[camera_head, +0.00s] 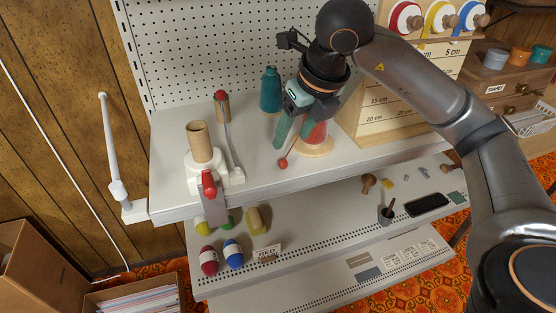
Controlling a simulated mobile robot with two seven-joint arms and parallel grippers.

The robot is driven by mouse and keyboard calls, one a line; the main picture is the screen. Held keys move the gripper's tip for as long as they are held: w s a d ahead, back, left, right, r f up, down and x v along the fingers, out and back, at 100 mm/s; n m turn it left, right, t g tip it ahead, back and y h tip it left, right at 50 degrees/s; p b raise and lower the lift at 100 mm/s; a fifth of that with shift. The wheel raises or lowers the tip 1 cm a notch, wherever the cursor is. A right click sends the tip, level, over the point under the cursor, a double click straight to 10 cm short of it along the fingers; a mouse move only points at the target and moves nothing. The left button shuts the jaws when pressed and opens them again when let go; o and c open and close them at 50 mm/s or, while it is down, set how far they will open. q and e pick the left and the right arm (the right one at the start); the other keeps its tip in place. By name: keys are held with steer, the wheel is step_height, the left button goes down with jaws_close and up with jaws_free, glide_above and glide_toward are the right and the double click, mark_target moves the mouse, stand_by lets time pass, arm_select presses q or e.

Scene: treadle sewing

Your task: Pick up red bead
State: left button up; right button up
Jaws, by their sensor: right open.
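A small red bead (283,163) is on the grey upper shelf, at the lower end of a thin line or stick whose other end is hidden near my right gripper. My right gripper (291,143) points down with its green fingers apart, just above and right of this bead. No hold on the bead shows. A red cone-like thing (317,135) on a round wooden base (315,149) stands partly hidden behind the right finger. Another red ball (220,94) tops a thin rod by a cardboard tube. My left gripper is out of view.
A teal bottle (270,90) stands behind my gripper. A white fixture with a brown tube (200,142) and red handle (209,183) stands at left. A wooden cabinet (385,115) is close on the right. The shelf (262,187) is clear in front.

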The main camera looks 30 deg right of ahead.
glide_above(284, 161)
steer(key=s, duration=0.3)
steer(key=shift+h, duration=0.3)
steer(key=f, duration=0.5)
steer(key=shift+a+f, duration=0.3)
steer(key=shift+f, duration=0.05)
steer(key=x, duration=0.5)
steer(key=shift+w+d+f+p, duration=0.2)
steer(key=shift+w+p, duration=0.1)
steer(key=shift+w, duration=0.05)
jaws_close()
